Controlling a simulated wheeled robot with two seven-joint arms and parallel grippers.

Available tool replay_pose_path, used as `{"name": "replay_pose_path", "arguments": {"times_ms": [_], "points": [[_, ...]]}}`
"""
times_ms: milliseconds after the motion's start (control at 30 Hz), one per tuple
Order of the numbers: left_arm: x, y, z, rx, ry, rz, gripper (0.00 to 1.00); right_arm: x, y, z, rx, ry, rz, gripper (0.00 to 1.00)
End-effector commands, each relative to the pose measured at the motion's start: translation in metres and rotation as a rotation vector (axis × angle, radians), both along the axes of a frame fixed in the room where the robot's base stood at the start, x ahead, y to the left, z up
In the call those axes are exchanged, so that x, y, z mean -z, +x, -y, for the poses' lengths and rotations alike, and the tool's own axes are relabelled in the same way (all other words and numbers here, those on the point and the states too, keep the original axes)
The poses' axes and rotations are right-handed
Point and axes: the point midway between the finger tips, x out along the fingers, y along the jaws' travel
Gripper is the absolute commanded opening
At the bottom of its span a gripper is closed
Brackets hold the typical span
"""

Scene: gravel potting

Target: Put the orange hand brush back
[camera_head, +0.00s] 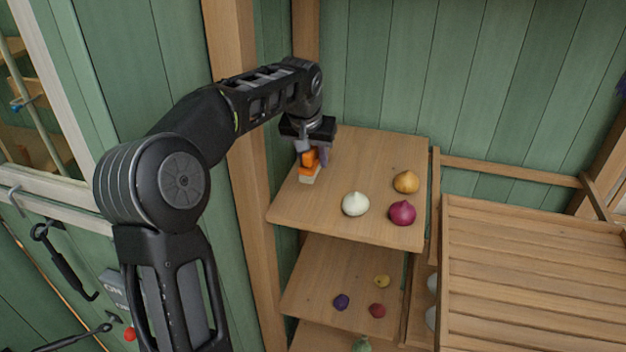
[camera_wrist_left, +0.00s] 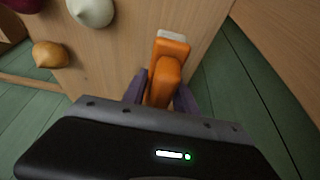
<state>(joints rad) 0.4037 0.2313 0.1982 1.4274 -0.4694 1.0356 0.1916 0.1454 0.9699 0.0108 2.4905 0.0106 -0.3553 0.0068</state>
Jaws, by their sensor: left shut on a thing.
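The orange hand brush (camera_head: 309,160) is at the left part of the top wooden shelf (camera_head: 350,152), its pale bristles (camera_head: 309,175) pointing down at the board. It also shows in the left wrist view (camera_wrist_left: 172,50). My left gripper (camera_head: 312,152) is shut on the brush, with its purple fingers on either side of the orange handle in the left wrist view (camera_wrist_left: 160,95). The bristles look at or very close to the shelf surface; I cannot tell if they touch. My right gripper is not in view.
A white bulb (camera_head: 355,204), a magenta bulb (camera_head: 402,213) and a yellow-brown bulb (camera_head: 405,181) sit on the same shelf, right of the brush. A lower shelf (camera_head: 325,275) holds small bulbs. A wooden post (camera_head: 235,150) stands left; a slatted surface (camera_head: 530,270) lies right.

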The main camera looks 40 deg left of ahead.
Motion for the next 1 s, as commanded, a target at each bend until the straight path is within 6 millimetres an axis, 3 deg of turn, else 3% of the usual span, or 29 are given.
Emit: {"name": "replay_pose_path", "arguments": {"times_ms": [167, 467, 800, 1000], "points": [[0.022, 0.0, 0.0, -0.001, -0.001, 0.0, 0.0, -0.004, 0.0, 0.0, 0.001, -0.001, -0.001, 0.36], [0.025, 0.0, 0.0, 0.0, -0.001, 0.001, 0.0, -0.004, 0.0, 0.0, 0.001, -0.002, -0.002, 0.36], [0.06, 0.0, 0.0, 0.0, -0.001, 0.0, 0.0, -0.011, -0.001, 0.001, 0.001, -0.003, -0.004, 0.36], [0.062, 0.0, 0.0, 0.0, 0.0, 0.002, 0.0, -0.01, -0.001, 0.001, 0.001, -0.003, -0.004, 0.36]]}}
